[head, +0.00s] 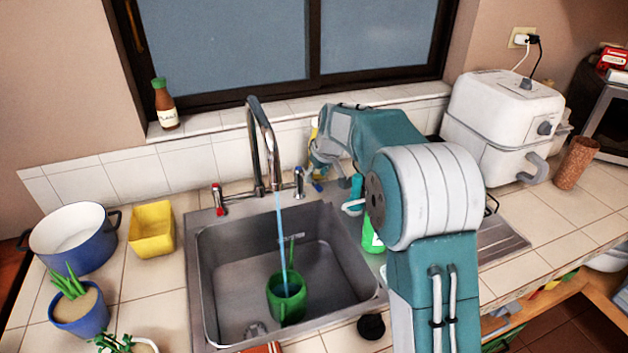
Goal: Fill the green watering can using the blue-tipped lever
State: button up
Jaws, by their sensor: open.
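The green watering can (288,301) stands in the steel sink basin under the faucet (262,140). A stream of water (281,235) runs from the spout down to the can's top. The blue-tipped lever (301,182) is at the right of the faucet base, and a red-tipped lever (219,197) is at the left. My gripper (318,172) is open, just right of the blue-tipped lever, partly hidden by my arm. I cannot tell whether it touches the lever. The water level inside the can cannot be seen.
A green soap bottle (371,235) stands right of the sink (196,290), close to my arm. A blue pot (72,238), a yellow container (152,229) and potted plants fill the left counter. A white appliance (500,125) stands at the right. A sauce bottle (165,105) is on the sill.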

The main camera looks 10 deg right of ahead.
jog(key=v, duration=0.8)
jog(key=shift+r, duration=0.3)
jog(key=shift+s+d, duration=0.15)
jog(key=shift+d, duration=0.1)
jog(key=c, duration=0.7)
jog(key=w+d, duration=0.1)
jog(key=w+d+f+g+y, duration=0.1)
jog(key=d, duration=0.1)
jog(key=w+d+f+y, duration=0.1)
jog(key=shift+w+d, duration=0.35)
grip_shut()
jog(key=w+d+f+n+g+y, duration=0.1)
jog(key=w+d+y, duration=0.15)
jog(key=d, duration=0.25)
jog(key=s+a+f, duration=0.1)
jog(key=a+f, duration=0.7)
jog(key=a, duration=0.1)
jog(key=shift+y, duration=0.45)
